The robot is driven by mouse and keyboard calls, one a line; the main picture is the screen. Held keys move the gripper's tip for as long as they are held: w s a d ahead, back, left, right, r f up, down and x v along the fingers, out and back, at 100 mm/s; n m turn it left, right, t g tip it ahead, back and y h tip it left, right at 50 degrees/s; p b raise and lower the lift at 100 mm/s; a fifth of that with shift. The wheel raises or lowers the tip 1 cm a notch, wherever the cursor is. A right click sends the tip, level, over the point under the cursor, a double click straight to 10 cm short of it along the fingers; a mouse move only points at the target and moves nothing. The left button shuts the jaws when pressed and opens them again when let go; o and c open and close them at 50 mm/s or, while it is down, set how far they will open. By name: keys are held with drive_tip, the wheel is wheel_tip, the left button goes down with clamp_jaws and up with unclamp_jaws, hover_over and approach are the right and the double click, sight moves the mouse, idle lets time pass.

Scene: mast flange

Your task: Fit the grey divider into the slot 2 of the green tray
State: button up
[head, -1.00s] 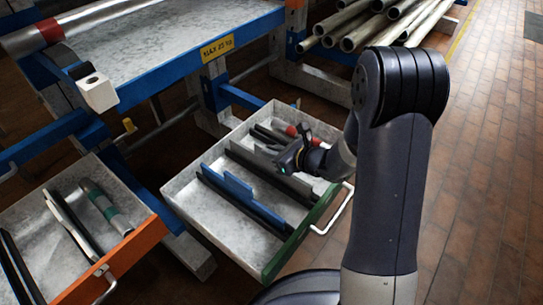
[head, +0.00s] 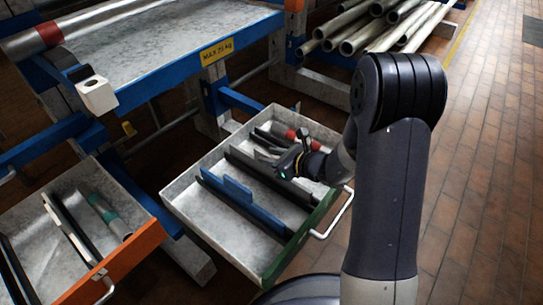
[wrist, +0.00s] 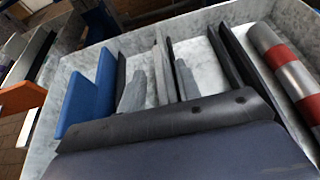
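The green tray (head: 268,268) is a pale metal drawer with a green front, holding several dark slot rails running front to back. My gripper (head: 282,163) is low over the middle of the tray. In the wrist view, its two grey fingers (wrist: 160,88) stand apart, one on each side of a thin grey upright piece (wrist: 164,68), which looks like the grey divider at the middle rails. I see a gap beside the fingers and no clear grip. The divider's lower edge is hidden, so I cannot tell how deep it sits. No slot numbers are readable.
A blue divider (head: 240,194) stands in the rails left of my gripper; it also shows in the wrist view (wrist: 88,95). A red-banded grey tube (wrist: 285,72) lies along the tray's right side. An orange-fronted drawer (head: 128,262) is at left. The workbench (head: 160,45) stands behind.

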drive_tip(key=p+v, duration=0.3)
drive_tip(key=v, duration=0.7)
drive_tip(key=shift+s+d+r, duration=0.1)
drive_tip(key=shift+d+r, duration=0.1)
drive_tip(key=shift+r, duration=0.1)
drive_tip(key=shift+p+v, duration=0.3)
drive_tip(key=shift+v, duration=0.45)
drive_tip(key=b+x, duration=0.1)
drive_tip(key=x, duration=0.3)
drive_tip(key=b+x, duration=0.2)
drive_tip(key=x, duration=0.2)
drive_tip(key=f+b+x, duration=0.1)
drive_tip(key=x, duration=0.3)
drive_tip(key=shift+a, duration=0.15)
drive_tip(key=shift+r+p, duration=0.7)
drive_tip(key=shift+r, duration=0.75)
